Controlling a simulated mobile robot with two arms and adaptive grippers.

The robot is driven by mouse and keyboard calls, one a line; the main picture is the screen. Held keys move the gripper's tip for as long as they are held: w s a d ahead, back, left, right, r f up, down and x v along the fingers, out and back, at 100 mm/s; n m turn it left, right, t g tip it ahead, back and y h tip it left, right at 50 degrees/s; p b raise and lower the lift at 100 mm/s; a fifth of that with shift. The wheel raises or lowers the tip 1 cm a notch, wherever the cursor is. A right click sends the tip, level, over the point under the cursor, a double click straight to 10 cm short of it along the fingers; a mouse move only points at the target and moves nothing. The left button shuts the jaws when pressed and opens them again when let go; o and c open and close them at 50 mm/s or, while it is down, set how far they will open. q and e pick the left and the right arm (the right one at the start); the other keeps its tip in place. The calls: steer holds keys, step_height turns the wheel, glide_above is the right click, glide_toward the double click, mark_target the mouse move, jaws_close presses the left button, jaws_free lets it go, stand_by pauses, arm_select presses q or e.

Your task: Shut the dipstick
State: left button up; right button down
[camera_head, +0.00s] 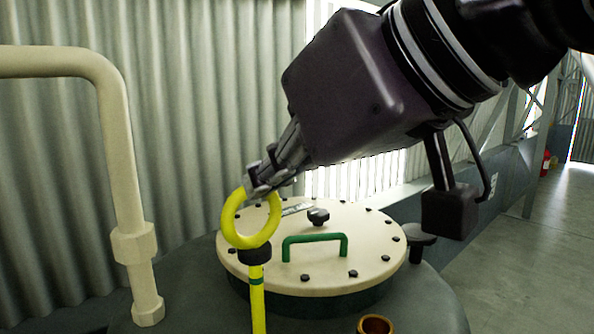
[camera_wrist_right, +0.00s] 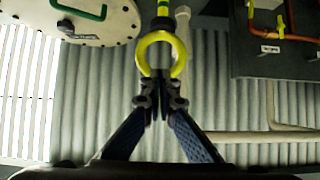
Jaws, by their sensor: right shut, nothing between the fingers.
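The dipstick has a yellow ring handle (camera_head: 273,232), a black collar and a yellow rod that runs down out of the bottom of the head view. Its ring also shows in the right wrist view (camera_wrist_right: 161,37), with the collar beyond it. My right gripper (camera_head: 258,184) comes down from the upper right, its fingertips at the top of the ring. In the wrist view the closed fingertips (camera_wrist_right: 160,78) overlap the ring's near edge; whether they touch it or pass through it I cannot tell. The rod's lower end is hidden. My left gripper is out of view.
A round cream lid (camera_head: 360,262) with a green handle (camera_head: 315,238) and several dark bolts lies behind the dipstick on the dark tank. A brass opening (camera_head: 375,325) is at the bottom. A cream pipe (camera_head: 122,165) stands left.

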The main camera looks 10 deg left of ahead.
mark_target(263, 328)
step_height(263, 328, down, 18)
steer(key=b, duration=1.3)
